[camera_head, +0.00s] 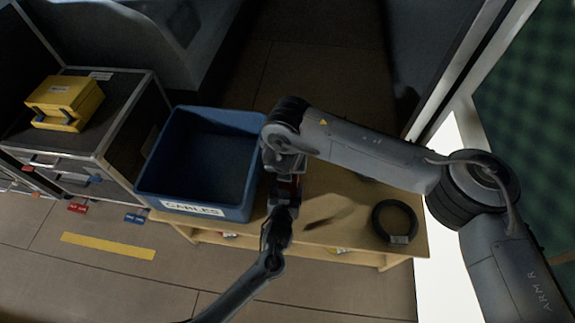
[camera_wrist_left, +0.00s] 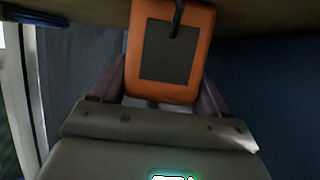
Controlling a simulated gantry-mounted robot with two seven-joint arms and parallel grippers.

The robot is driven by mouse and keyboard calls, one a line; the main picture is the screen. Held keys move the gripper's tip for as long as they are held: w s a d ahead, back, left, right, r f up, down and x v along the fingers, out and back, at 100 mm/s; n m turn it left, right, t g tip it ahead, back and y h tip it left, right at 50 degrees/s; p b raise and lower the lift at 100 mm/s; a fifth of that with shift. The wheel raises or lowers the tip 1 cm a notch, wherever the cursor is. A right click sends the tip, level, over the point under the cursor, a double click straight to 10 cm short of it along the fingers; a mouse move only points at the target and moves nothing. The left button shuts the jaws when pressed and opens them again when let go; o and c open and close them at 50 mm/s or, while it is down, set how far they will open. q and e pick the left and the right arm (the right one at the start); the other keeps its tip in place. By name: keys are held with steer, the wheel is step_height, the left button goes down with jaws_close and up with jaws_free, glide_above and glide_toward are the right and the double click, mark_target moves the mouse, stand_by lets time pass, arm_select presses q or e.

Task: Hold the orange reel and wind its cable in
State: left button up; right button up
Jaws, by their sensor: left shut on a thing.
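The orange reel (camera_wrist_left: 198,30) fills the top middle of the left wrist view, a rounded orange frame with a dark grey face. A dark cable (camera_wrist_left: 178,14) runs up from its face and out of the picture. My left gripper (camera_head: 286,187) is over the wooden bench, shut on the reel with a finger at each side. The cable's far end is hidden.
A blue crate labelled CABLES (camera_head: 205,210) stands on the left of the wooden bench (camera_head: 345,238). A black coil (camera_head: 376,222) lies at the bench's right end. A yellow case (camera_head: 62,98) sits on a dark flight case (camera_head: 125,110). Bench space left of the coil is clear.

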stand_by(0.3)
arm_select(q)
steer(key=o, duration=1.4)
steer(key=shift+c, duration=0.2)
